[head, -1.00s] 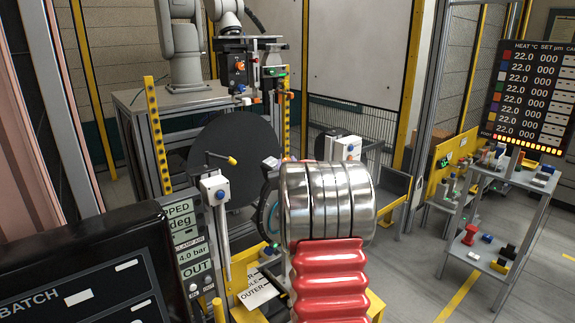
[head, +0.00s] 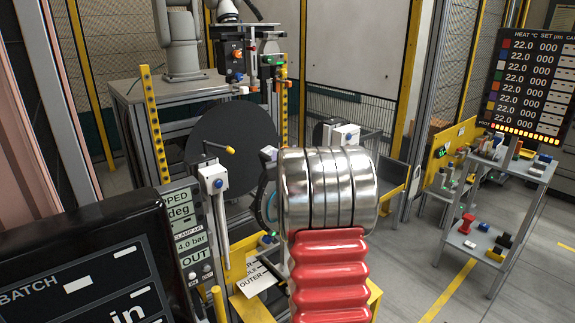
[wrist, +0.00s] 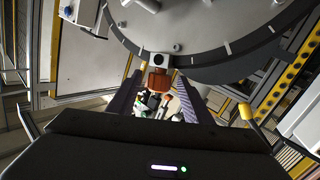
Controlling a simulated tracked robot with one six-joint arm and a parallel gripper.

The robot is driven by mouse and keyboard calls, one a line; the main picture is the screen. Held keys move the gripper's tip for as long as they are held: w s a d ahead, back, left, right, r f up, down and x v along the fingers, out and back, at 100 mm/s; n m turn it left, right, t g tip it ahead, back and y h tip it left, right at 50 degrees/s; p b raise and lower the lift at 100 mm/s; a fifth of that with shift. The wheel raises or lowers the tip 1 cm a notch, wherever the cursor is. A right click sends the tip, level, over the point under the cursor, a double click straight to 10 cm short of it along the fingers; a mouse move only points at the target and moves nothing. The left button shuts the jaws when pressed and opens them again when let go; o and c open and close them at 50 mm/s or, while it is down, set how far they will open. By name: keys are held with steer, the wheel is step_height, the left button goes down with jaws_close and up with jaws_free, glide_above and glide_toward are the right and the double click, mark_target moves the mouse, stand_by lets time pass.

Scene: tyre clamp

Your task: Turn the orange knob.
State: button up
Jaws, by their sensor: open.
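In the wrist view, my gripper (wrist: 160,79) is open, with two dark, purplish fingers reaching forward. An orange-brown block, possibly the orange knob (wrist: 157,84), shows between the fingertips, below a grey square bracket with a round hole. I cannot tell whether the fingers touch it. In the head view, a small round orange knob (head: 237,54) sits on a dark panel at upper middle; I cannot tell whether it is the same piece. I cannot make out my gripper's fingers in the head view.
A large grey disc with tick marks (wrist: 235,40) fills the upper right of the wrist view. A yellow-tipped lever (wrist: 246,112) is at right. In the head view, a metal cylinder (head: 330,185) above red bellows (head: 330,270) blocks the middle. Open floor (head: 410,265) lies right of it.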

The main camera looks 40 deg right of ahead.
steer(key=f+v, duration=0.1)
steer(key=v, duration=1.1)
steer(key=shift+a+r, duration=0.15)
steer(key=shift+r, duration=0.35)
steer(key=shift+s, duration=0.15)
